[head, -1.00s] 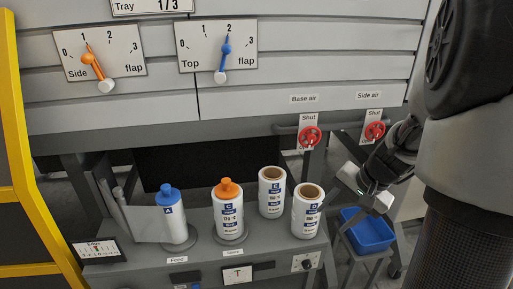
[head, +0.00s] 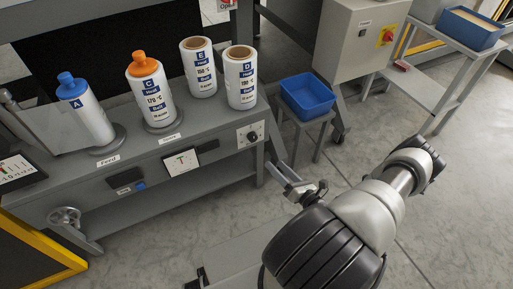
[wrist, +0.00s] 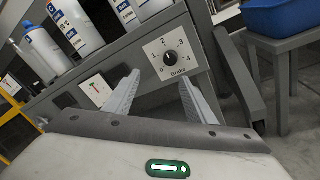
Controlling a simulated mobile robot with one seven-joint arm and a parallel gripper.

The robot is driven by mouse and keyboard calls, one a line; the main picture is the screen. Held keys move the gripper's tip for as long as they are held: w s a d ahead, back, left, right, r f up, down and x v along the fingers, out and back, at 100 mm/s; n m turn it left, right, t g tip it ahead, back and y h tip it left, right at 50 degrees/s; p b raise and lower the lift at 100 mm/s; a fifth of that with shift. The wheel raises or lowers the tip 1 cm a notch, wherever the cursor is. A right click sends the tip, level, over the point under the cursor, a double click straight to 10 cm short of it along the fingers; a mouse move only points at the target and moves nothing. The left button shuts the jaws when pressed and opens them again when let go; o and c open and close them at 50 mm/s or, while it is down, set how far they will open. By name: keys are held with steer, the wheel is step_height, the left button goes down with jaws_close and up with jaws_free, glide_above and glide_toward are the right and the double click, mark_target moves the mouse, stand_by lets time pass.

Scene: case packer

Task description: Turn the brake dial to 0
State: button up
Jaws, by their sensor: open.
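The brake dial (wrist: 170,57) is a black round knob on a white square plate with numbers around it and the word Brake below. In the head view the dial (head: 251,136) sits at the right end of the grey bench's front face. Its pointer is too small to read. My gripper (wrist: 160,80) is open and empty, its two fingers pointing toward the dial plate with the knob beyond and between them. In the head view my gripper (head: 284,180) is below and to the right of the dial, apart from it.
Bottles and rolls stand on the bench (head: 215,128). A blue bin (head: 308,95) on a small stool stands right of the bench, near my arm. The floor at right is open.

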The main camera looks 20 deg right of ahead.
step_height(320, 180, down, 2)
steer(key=m+h, duration=0.2)
steer(key=b, duration=0.4)
glide_toward(254, 139)
steer(key=shift+t, duration=0.3)
steer(key=w, duration=0.8)
steer(key=shift+w+a+f, duration=0.15)
steer(key=shift+w+a, duration=0.2)
steer(key=c, duration=1)
steer(key=shift+c, duration=0.2)
